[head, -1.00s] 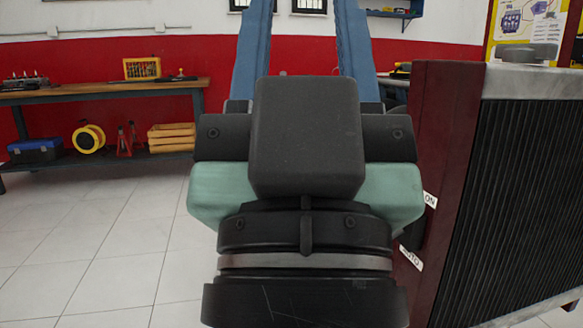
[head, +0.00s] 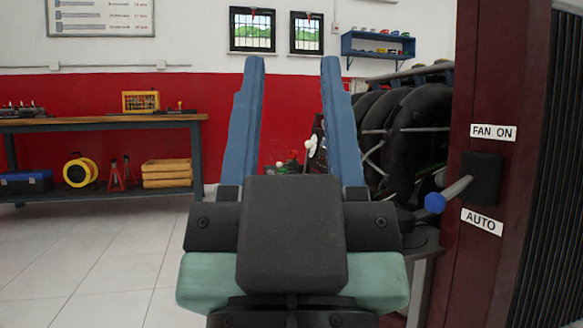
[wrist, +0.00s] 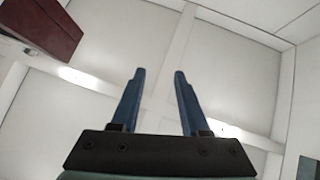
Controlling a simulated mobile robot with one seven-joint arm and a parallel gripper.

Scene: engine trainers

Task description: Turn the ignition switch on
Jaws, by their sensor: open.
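My gripper (head: 293,64) is open and empty, its two blue fingers pointing up and away in the head view. It also shows open in the wrist view (wrist: 160,72), with nothing between the fingers. No part is clearly recognisable as the ignition switch. A small panel with red and white parts (head: 311,150) shows partly between and behind the fingers, too small to read. A fan switch lever with a blue knob (head: 435,203) stands right of my gripper, between the "FAN ON" label (head: 493,132) and the "AUTO" label (head: 482,221). The gripper does not touch it.
A workbench (head: 100,122) stands at the back left. The tiled floor (head: 110,255) on the left is clear. The wrist view looks at the ceiling (wrist: 235,80).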

